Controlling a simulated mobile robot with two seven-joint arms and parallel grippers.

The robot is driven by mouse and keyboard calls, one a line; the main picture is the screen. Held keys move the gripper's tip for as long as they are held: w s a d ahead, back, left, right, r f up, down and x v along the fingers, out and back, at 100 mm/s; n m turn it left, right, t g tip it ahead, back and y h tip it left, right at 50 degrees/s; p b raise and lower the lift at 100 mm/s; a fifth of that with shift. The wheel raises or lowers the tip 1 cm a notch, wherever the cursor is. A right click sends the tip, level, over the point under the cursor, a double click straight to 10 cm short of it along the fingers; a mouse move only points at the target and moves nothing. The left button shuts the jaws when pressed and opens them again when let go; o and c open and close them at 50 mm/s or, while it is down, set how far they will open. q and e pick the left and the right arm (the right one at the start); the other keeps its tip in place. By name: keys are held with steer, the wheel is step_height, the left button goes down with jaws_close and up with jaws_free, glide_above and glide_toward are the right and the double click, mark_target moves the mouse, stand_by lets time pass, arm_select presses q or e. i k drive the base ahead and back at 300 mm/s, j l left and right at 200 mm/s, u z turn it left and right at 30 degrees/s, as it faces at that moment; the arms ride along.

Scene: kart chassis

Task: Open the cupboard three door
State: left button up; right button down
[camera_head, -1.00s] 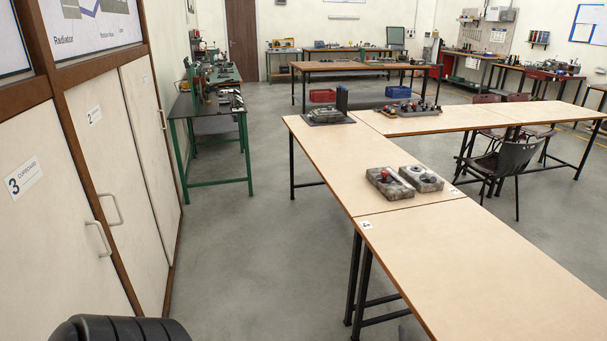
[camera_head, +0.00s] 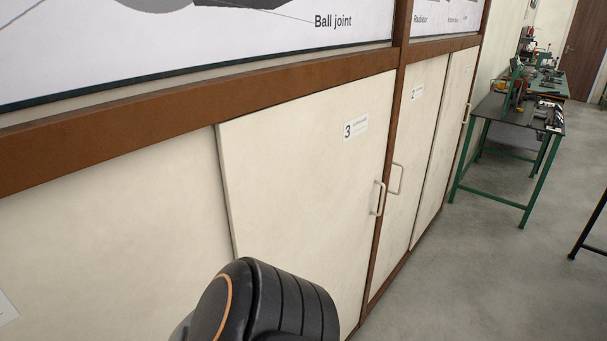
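The cupboard three door (camera_head: 300,185) is a cream panel with a white label (camera_head: 355,128) bearing a "3" near its upper right. Its pale bar handle (camera_head: 378,197) is on the right edge, beside a brown post. The door looks shut, though its left edge stands slightly proud of the panel beside it. A black ribbed part of my arm shows at the bottom centre and covers the door's lower part. Neither of my grippers is in view.
The cupboard two door (camera_head: 412,150) with its own handle (camera_head: 397,179) is just to the right. A green-framed bench (camera_head: 520,115) stands further right against the wall. Grey floor (camera_head: 480,270) is clear between. Posters hang above the cupboards.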

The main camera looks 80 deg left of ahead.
mark_target(302, 176)
steer(key=u, duration=2.35)
